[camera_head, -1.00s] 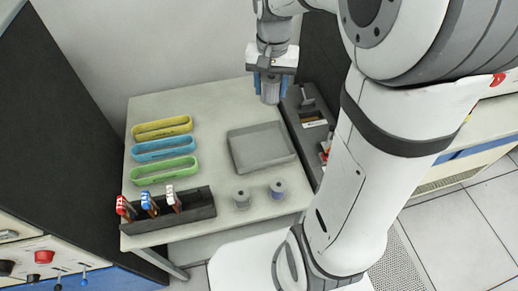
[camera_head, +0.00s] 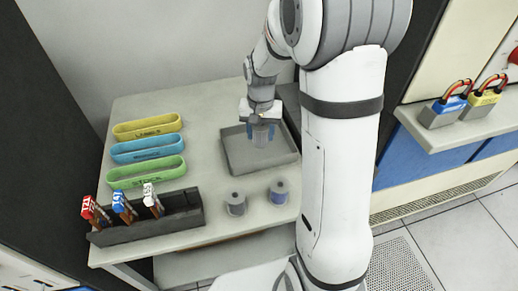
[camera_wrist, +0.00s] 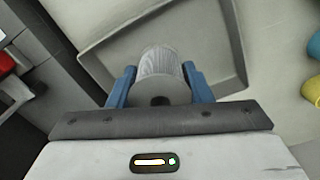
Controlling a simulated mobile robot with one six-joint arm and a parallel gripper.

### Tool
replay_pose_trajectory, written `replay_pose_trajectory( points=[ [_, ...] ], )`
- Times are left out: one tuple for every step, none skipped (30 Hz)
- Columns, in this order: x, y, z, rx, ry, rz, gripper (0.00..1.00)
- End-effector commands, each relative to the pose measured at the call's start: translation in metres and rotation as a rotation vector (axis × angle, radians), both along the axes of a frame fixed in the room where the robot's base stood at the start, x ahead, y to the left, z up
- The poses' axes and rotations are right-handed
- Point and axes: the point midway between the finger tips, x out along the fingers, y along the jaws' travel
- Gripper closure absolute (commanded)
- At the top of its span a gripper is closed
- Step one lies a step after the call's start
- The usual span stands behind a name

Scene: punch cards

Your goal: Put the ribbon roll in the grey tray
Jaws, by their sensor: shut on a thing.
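The ribbon roll (camera_head: 261,139) is a grey ribbed cylinder with a dark hole in its end. My gripper (camera_head: 262,127) is shut on it, and the wrist view shows the roll (camera_wrist: 160,78) between the two blue fingers. The roll is over the grey tray (camera_head: 238,157), a shallow square tray with low walls on the table. In the wrist view the tray (camera_wrist: 112,48) lies behind the roll. How high the roll is above the tray floor is hard to tell. The tray's far right part is partly hidden by my arm.
Yellow (camera_head: 147,127), blue (camera_head: 148,147) and green (camera_head: 146,171) bins sit at left. A dark rack (camera_head: 150,224) holds tagged items at the front left.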

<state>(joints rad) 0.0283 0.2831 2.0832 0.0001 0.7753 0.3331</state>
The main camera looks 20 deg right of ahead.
Motion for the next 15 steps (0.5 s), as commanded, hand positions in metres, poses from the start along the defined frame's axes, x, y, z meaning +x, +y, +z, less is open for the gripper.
replay_pose_trajectory(
  points=[
    [-0.001,0.0,-0.009,0.0,0.004,0.0,0.8],
    [-0.001,0.0,-0.013,0.0,0.003,0.0,0.8],
    [-0.001,0.0,-0.018,0.0,0.003,0.0,0.8],
    [-0.001,0.0,-0.02,0.0,0.003,0.0,0.8],
    [0.0,0.0,-0.022,0.0,0.002,0.0,0.8],
    [0.0,0.0,-0.024,0.0,0.001,0.0,0.8],
    [0.0,0.0,-0.026,0.0,0.001,0.001,0.8],
    [0.0,0.0,-0.029,0.0,0.001,0.001,0.8],
    [-0.001,0.0,-0.033,0.0,0.002,0.001,0.8],
    [-0.001,0.0,-0.037,0.0,0.002,0.001,0.8],
    [-0.001,0.001,-0.042,0.0,0.003,0.001,0.8],
    [-0.001,0.001,-0.048,0.0,0.004,0.001,0.8],
    [-0.001,0.001,-0.053,0.0,0.003,0.001,0.8],
    [-0.001,0.001,-0.057,0.0,0.004,0.001,0.8],
    [-0.001,0.001,-0.06,0.0,0.003,0.001,0.8]
  ],
)
